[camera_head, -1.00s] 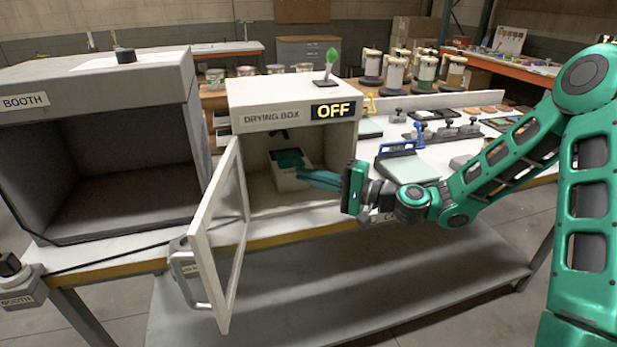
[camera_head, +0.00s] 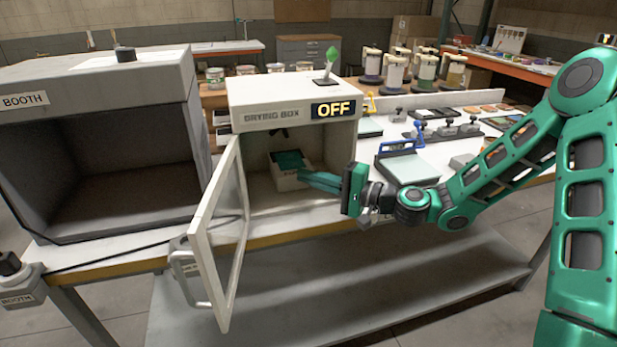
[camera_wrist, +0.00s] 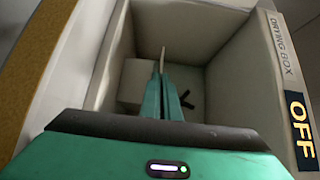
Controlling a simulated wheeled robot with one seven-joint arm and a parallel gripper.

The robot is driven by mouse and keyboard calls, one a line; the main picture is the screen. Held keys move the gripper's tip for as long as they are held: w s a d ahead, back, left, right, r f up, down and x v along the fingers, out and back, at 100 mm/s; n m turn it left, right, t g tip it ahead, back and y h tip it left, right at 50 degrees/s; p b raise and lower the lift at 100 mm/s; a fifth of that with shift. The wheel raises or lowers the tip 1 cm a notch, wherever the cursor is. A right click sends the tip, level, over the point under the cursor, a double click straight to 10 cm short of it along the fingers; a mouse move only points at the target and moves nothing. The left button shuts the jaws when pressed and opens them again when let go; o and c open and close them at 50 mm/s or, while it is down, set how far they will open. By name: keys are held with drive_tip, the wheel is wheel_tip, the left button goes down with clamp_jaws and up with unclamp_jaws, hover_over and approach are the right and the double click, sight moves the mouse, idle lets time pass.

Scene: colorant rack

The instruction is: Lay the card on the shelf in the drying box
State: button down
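The drying box (camera_head: 292,96) stands open, and its sign reads OFF. Inside it, a small white shelf block (camera_head: 291,182) sits on the floor; it also shows in the wrist view (camera_wrist: 135,82). The teal card (camera_head: 288,159) is roughly level over the top of the shelf. In the wrist view the card (camera_wrist: 163,58) shows edge-on as a thin pale strip between the fingers. My gripper (camera_head: 304,176) reaches in from the front right, its fingers (camera_wrist: 163,92) shut on the card's near edge. I cannot tell whether the card touches the shelf.
The box's glass door (camera_head: 222,235) is swung out at the left of the opening. A dark paint booth (camera_head: 115,150) stands farther left. A blue-handled board (camera_head: 408,165) and several small tools lie to the right. The box floor in front of the shelf is clear.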

drive_tip(key=shift+f, duration=0.5)
drive_tip(key=c, duration=1.5)
unclamp_jaws()
drive_tip(key=shift+c, duration=0.2)
drive_tip(key=shift+s, duration=0.1)
drive_tip(key=s+d, duration=0.2)
drive_tip(key=s, duration=0.6)
drive_tip(key=shift+s+d, duration=0.2)
drive_tip(key=shift+d, duration=0.05)
drive_tip(key=shift+s, duration=0.15)
